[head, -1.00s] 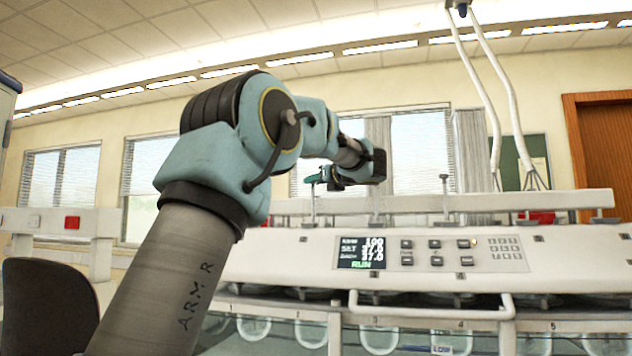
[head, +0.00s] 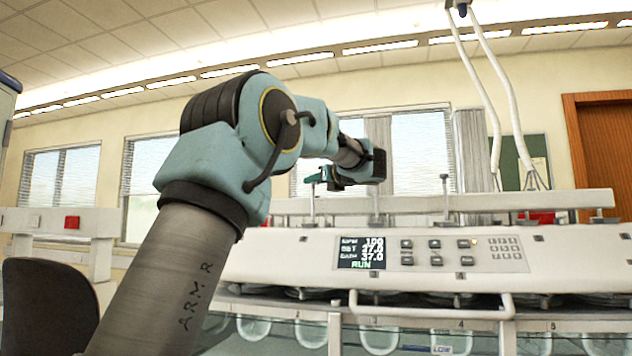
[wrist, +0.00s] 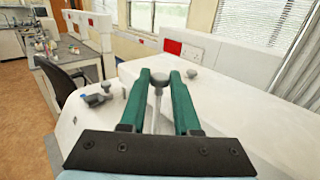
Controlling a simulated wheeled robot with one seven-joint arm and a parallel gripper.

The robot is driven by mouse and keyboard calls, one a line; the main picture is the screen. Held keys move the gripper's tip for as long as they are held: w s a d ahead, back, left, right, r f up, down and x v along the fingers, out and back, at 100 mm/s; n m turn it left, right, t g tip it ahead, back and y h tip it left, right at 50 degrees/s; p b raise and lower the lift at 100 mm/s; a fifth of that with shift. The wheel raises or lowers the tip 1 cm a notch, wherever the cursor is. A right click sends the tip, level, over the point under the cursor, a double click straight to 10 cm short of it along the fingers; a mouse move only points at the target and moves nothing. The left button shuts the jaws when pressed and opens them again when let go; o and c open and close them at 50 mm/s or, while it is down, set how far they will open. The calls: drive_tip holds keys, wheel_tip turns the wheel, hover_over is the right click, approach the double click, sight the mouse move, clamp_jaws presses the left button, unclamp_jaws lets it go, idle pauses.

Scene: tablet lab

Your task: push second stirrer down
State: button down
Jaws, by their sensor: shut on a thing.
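The second stirrer (head: 312,204) is a thin upright metal rod on the bath's white head, below my gripper (head: 317,179) in the head view. In the wrist view my gripper (wrist: 159,84) has two green fingers, one on each side of the stirrer's knobbed shaft (wrist: 158,82), and is shut on it near its top. Another round grey stirrer knob (wrist: 193,73) stands just beyond the right fingertip. My arm hides the left end of the row.
The white dissolution bath head (head: 300,250) has a lit panel (head: 361,252) reading RUN and a front handle bar (head: 430,311). Vessels (head: 380,338) hang below. In the wrist view, a small dark and blue fitting (wrist: 97,98) lies left of my fingers. A dark chair (head: 48,305) stands at the left.

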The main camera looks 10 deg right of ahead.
idle(0.3)
wheel_tip(320, 180, down, 5)
drive_tip(key=b, duration=0.5)
drive_tip(key=shift+r, duration=0.1)
drive_tip(key=c, duration=0.7)
unclamp_jaws()
drive_tip(key=shift+r, duration=0.1)
